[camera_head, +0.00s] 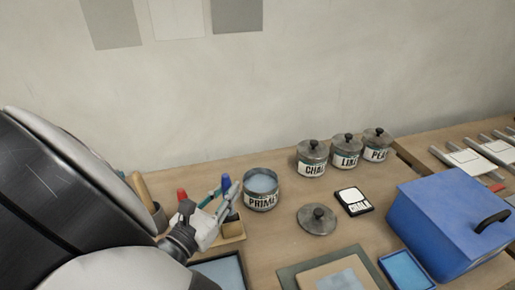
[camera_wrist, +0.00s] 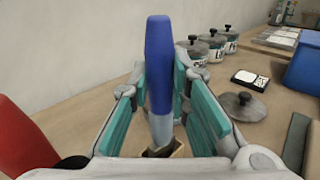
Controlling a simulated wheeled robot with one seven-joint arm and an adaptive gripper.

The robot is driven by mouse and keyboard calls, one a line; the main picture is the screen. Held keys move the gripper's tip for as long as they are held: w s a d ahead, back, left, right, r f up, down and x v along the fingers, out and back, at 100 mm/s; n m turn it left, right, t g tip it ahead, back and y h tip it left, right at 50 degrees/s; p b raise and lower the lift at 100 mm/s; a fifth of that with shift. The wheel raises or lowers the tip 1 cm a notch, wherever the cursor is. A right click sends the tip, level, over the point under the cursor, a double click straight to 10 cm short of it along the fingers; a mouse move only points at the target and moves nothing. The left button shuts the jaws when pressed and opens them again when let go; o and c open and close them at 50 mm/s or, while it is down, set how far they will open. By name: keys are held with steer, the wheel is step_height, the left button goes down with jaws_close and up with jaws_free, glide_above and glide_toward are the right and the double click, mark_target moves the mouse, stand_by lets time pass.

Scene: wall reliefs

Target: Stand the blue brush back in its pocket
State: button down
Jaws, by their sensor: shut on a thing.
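The blue brush (camera_wrist: 158,68) stands close to upright between the fingers of my gripper (camera_wrist: 160,88), which is shut on it. Its blue handle is up and its pale lower part points down. In the head view the brush's blue top (camera_head: 226,183) shows between the fingertips of my gripper (camera_head: 227,194), over the wooden holder (camera_head: 234,238). In the wrist view its lower end meets a small tan and dark piece; I cannot tell whether this is its bristles or a pocket's rim. My fingers hide much of the holder.
A red-handled thing (camera_head: 182,195) stands left of my gripper. The open PRIME tin (camera_head: 261,199) is close on the right. A loose lid (camera_head: 317,219), lidded pots (camera_head: 312,158) and a blue box (camera_head: 446,230) lie further right. The wall is behind.

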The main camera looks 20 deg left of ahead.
mark_target(224, 177)
steer(key=shift+f+b, duration=0.35)
steer(key=shift+f, duration=0.45)
steer(key=c, duration=0.9)
jaws_free()
steer(key=shift+c, duration=0.2)
steer(key=shift+r+p, duration=2.3)
steer(key=shift+r, duration=1.75)
